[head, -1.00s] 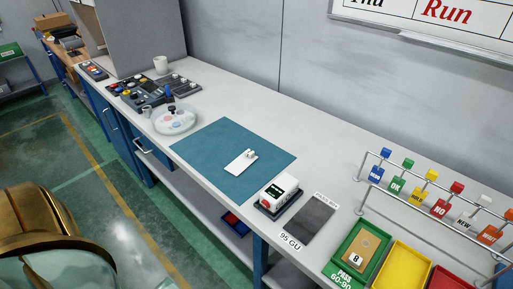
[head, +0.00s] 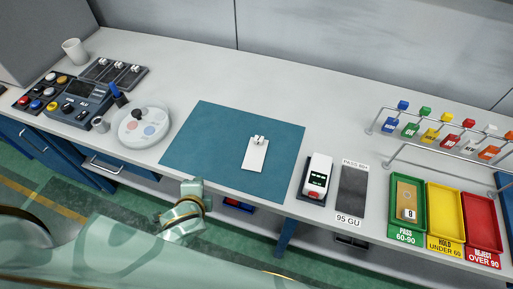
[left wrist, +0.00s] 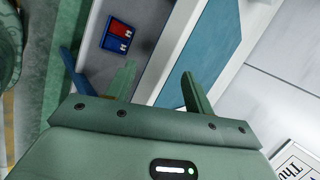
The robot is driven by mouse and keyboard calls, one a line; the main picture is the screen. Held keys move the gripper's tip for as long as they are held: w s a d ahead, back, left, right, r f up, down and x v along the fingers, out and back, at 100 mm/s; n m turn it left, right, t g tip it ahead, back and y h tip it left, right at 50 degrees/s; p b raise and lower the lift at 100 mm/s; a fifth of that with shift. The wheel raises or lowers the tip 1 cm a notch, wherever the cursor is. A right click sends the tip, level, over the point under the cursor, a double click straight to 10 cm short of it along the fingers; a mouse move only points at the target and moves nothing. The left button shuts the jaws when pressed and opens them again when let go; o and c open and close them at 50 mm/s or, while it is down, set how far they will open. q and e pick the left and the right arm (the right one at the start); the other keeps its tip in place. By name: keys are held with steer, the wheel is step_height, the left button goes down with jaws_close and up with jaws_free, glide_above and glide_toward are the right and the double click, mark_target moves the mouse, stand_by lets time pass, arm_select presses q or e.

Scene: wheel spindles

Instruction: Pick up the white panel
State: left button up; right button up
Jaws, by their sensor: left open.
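The white panel (head: 255,157) lies flat on the teal mat (head: 200,150) on the bench. A small light fitting stands at its far end. My left gripper (left wrist: 158,86) shows in the left wrist view with its two fingers apart and nothing between them. It is beside the bench's front edge, with the teal mat (left wrist: 207,42) beyond its fingers; the panel is not seen in that view. In the head view my left arm comes in low, in front of the bench. My right gripper is not in view.
A white meter (head: 317,176) and a dark pad (head: 352,192) are right of the mat. Green (head: 419,216), yellow and red trays are farther right. A round dish (head: 141,126) and control box (head: 80,100) are left. A red-and-blue bin (left wrist: 118,36) sits below the bench top.

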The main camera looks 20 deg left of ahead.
arm_select(q)
steer(key=w+d+r+m+t, duration=0.1)
steer(key=w+d+r+m, duration=0.1)
steer(key=m, duration=0.4)
steer(key=w+d+r+m+t+h, duration=0.1)
steer(key=w+d+r+m+t, duration=0.1)
steer(key=d+m, duration=0.2)
steer(key=w+d+r+m+t+h+p, duration=0.1)
steer(key=w+d+m+t, duration=0.1)
steer(key=m, duration=0.7)
steer(key=shift+w+d+r+m, duration=0.35)
steer(key=shift+w+d, duration=0.2)
steer(key=shift+d, duration=0.25)
steer(key=shift+w+d+r+m+t, duration=0.1)
steer(key=shift+w+d+m+t, duration=0.2)
steer(key=shift+m, duration=0.25)
steer(key=b, duration=0.2)
glide_toward(259, 138)
steer(key=x, duration=0.2)
steer(key=a+x, duration=0.1)
steer(key=x, duration=0.1)
steer(key=b+x, duration=0.1)
steer(key=x, duration=0.1)
steer(key=d+b+x, duration=0.1)
steer(key=x, duration=0.1)
steer(key=shift+w+f, duration=0.25)
steer(key=shift+w, duration=0.5)
steer(key=shift+s, duration=0.1)
steer(key=shift+c, duration=0.6)
steer(key=c, duration=1)
